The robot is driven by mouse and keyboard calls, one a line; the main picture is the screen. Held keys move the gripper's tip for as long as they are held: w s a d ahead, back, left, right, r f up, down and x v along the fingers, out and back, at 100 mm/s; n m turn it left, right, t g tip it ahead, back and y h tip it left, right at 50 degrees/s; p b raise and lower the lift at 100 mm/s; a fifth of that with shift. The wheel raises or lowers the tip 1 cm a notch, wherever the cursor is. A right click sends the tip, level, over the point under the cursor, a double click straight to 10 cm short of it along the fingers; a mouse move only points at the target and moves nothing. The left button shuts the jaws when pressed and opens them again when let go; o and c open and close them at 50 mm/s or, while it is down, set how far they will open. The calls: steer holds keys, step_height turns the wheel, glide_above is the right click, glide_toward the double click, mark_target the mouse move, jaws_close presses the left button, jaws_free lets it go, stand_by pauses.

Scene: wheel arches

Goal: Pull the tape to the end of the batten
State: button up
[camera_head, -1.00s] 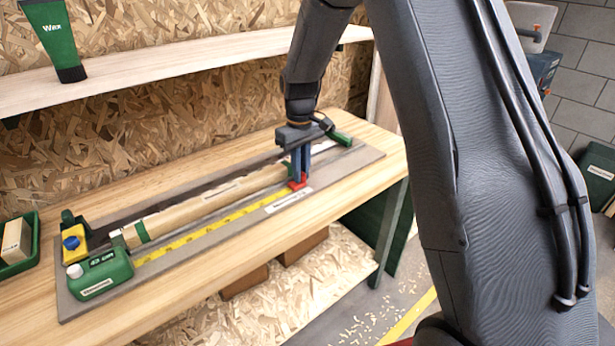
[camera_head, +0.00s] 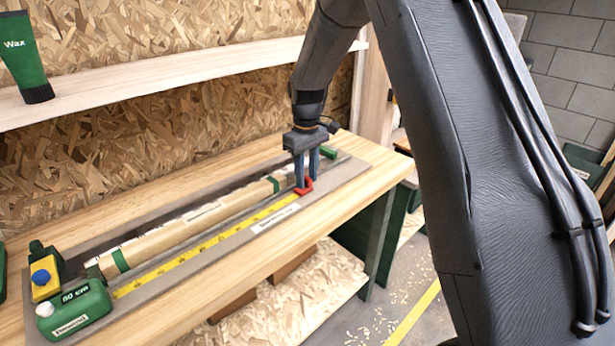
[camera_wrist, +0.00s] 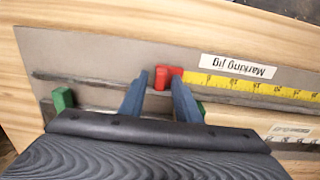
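The yellow tape (camera_head: 205,246) runs from its green case (camera_head: 80,312), marked 50 cm, along the front of the pale wooden batten (camera_head: 185,228). Its red end hook (camera_head: 303,187) is near the batten's right end, just past the "Marking jig" label. My gripper (camera_head: 306,182) points down at the hook. In the wrist view the fingers (camera_wrist: 160,78) stand apart on either side of the red hook (camera_wrist: 163,80), with a small gap visible at the left finger. The batten's end is partly hidden by a finger.
The grey jig board (camera_head: 345,178) lies on the wooden bench (camera_head: 225,290). A green stop (camera_head: 328,152) is at its far right. A yellow block with a blue knob (camera_head: 42,280) stands behind the case. A shelf with a wax tube (camera_head: 25,62) is above.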

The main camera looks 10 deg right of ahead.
mark_target(307, 177)
stand_by(0.3)
step_height(307, 177, up, 8)
steer(key=shift+f+b, duration=0.1)
steer(key=shift+b, duration=0.95)
steer(key=s+d+f+m, duration=0.2)
steer(key=s, duration=0.8)
steer(key=s+d+f+m, duration=0.2)
steer(key=s, duration=0.8)
steer(key=s+d+f+m+t, duration=0.1)
steer(key=s+d+f+m, duration=0.1)
steer(key=s, duration=0.8)
steer(key=shift+f+m, duration=0.2)
steer(key=shift+m, duration=0.1)
steer(key=shift+a, duration=0.15)
